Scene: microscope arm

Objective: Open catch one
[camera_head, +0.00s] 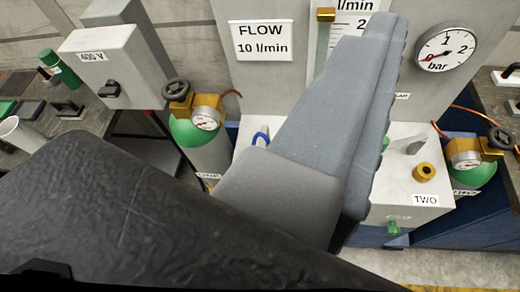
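My gripper (385,28) reaches up through the middle of the view as a grey, ridged finger shape, with my black arm behind it. Only one side of it shows clearly, so I cannot tell whether it is open or shut. A white box (398,185) with the label TWO stands behind it on the right. A small green catch-like part (393,228) sits low on its front, beside a small unreadable label. A blue loop (260,138) shows just left of my gripper. No catch marked ONE can be made out; my gripper and arm hide much of the middle.
A FLOW 10 l/min panel (262,40) and a bar gauge (446,47) are at the back. Green gas cylinders with valves stand left (196,125) and right (475,165). A grey 400 V switch box (112,68) is upper left. Yellow-edged floor (460,270) shows lower right.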

